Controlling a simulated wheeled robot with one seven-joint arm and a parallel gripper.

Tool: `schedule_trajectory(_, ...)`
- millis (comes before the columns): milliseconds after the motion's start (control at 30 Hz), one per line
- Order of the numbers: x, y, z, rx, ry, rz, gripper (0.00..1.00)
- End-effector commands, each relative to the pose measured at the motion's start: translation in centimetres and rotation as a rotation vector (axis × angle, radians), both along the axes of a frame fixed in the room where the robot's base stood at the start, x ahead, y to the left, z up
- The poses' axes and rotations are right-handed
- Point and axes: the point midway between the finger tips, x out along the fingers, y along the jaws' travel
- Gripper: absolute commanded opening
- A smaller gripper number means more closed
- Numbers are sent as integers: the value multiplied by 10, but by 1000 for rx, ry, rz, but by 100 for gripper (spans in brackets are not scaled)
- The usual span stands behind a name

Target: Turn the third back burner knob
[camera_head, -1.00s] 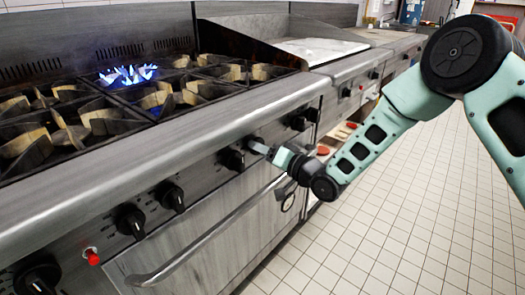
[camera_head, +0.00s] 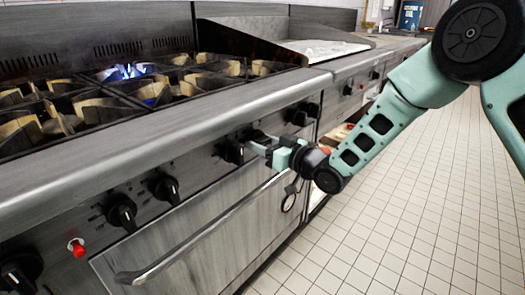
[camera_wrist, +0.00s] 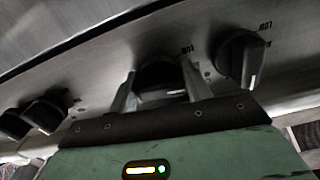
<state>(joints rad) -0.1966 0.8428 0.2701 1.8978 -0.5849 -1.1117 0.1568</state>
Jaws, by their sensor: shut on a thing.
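The stove's front panel carries a row of black knobs. My gripper (camera_head: 260,146) is at the panel, shut on the black knob (camera_wrist: 160,76) that sits just right of another knob (camera_head: 230,151) in the head view. In the wrist view one finger stands on each side of the held knob, whose pale pointer line shows. The neighbouring knob (camera_wrist: 240,58) shows at right there. A blue flame (camera_head: 127,71) burns at a back burner; the held knob is mostly hidden by my gripper in the head view.
Nearer knobs (camera_head: 122,213) and a red button (camera_head: 76,247) are on the panel at left. The oven door handle (camera_head: 200,238) runs below the knobs. A flat griddle (camera_head: 322,48) stands beyond the burners. The tiled floor (camera_head: 400,220) at right is clear.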

Motion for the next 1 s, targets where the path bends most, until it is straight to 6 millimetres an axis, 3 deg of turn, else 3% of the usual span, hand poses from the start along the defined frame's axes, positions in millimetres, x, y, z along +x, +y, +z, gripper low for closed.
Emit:
schedule_trajectory(500, 1, -2, -3, -257, -329, -1, 26)
schedule_trajectory(1000, 2, -2, 0, -342, -436, 0, 26)
